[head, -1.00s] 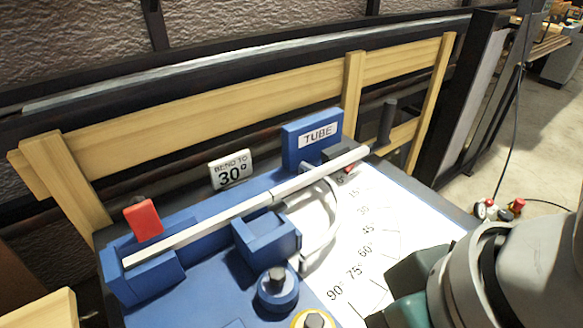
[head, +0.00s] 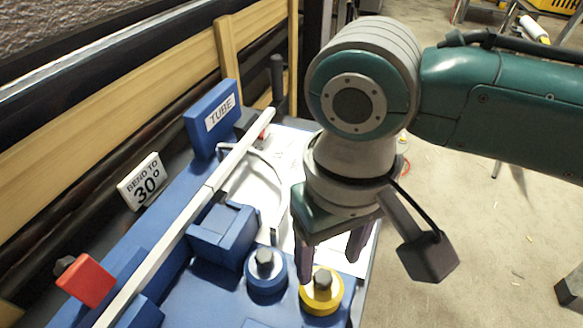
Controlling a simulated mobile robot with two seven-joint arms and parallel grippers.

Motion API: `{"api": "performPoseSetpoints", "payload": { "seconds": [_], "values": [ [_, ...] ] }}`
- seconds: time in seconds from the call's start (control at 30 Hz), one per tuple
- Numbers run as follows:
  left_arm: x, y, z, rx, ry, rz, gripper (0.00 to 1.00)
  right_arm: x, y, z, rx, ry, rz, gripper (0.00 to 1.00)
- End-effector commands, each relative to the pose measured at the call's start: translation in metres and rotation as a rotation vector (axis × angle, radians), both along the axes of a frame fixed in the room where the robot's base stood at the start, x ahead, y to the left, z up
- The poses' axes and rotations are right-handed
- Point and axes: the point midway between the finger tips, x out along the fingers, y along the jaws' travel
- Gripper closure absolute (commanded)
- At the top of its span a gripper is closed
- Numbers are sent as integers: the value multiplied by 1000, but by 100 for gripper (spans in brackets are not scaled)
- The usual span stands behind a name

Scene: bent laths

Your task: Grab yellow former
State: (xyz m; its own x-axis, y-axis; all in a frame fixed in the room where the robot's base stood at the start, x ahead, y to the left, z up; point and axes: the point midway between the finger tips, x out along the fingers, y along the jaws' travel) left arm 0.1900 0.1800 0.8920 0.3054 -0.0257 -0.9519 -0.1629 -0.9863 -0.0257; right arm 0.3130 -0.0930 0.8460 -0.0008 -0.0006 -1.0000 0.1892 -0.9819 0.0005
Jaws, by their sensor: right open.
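The yellow former (head: 313,303) is a round disc with a dark knob on top, at the bottom of the head view on the blue bending fixture. My right gripper (head: 331,262) points down just above and behind it in the picture, with its two dark fingers apart and nothing visible between them. The left fingertip overlaps the former's edge in the picture; I cannot tell whether they touch. My left gripper is out of view.
A blue former (head: 266,279) with a dark knob stands just left of the yellow one. A blue block (head: 222,235), a pale lath (head: 186,218), a red clamp handle (head: 85,280), a "TUBE" sign (head: 219,114) and a "BEND TO 30°" sign (head: 142,181) are nearby. Open floor lies right.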

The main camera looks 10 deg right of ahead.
Motion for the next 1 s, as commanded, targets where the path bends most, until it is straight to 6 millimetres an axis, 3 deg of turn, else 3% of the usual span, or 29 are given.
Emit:
{"api": "performPoseSetpoints", "payload": {
  "seconds": [0.03,0.2,0.47,1.0],
  "values": [
    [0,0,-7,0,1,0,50,0,2,-12,-1,2,0,35],
    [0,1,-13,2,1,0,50,0,2,-32,-1,0,-1,35],
    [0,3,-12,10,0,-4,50,0,2,-33,0,-2,1,35],
    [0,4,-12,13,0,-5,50,0,2,-33,0,-2,0,95]
  ]
}}
